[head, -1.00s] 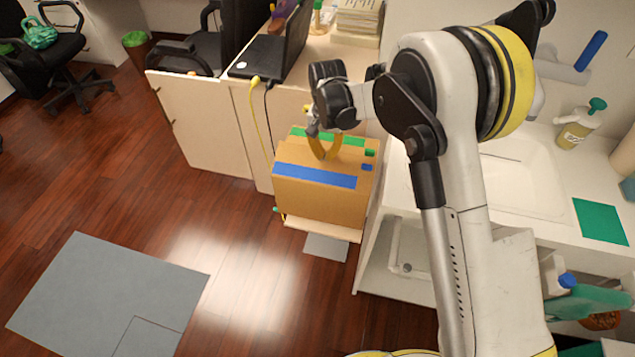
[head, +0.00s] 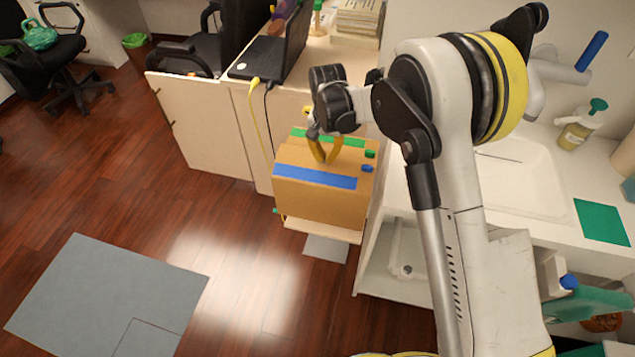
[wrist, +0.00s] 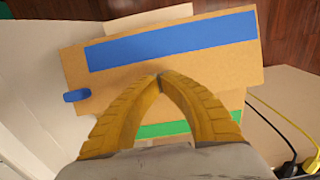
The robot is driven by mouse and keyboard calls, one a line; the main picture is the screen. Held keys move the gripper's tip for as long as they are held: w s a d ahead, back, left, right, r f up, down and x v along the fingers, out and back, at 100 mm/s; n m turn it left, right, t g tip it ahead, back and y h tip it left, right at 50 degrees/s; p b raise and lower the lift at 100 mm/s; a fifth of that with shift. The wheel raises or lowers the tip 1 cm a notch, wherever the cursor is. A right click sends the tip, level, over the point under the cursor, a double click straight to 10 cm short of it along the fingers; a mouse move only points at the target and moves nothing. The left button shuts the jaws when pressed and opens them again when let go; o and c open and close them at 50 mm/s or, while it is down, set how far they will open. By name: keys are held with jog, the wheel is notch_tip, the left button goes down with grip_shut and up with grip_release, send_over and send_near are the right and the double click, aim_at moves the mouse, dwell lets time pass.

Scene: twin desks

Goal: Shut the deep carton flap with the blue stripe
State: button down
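The carton (head: 322,204) stands low in front of the desk's end. Its flap with the blue stripe (head: 315,176) lies about flat across the near part of the top; the stripe also shows in the wrist view (wrist: 172,47). A flap with a green stripe (head: 328,138) is behind it, partly hidden by my gripper. My gripper (head: 321,160) points down over the top, its yellow fingers meeting at the tips (wrist: 160,77) with nothing between them. The tips are at or just above the top, near the blue-striped flap; contact is unclear.
A small blue tab (head: 367,168) and a green tab (head: 370,153) sit at the carton's right edge. The sink counter (head: 545,205) is close on the right. A yellow cable (head: 258,125) hangs at the left. The wooden floor at left is mostly open.

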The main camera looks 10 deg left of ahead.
jog(key=shift+f, duration=1.4)
jog(key=shift+r+p, duration=2.45)
jog(key=shift+r, duration=2.05)
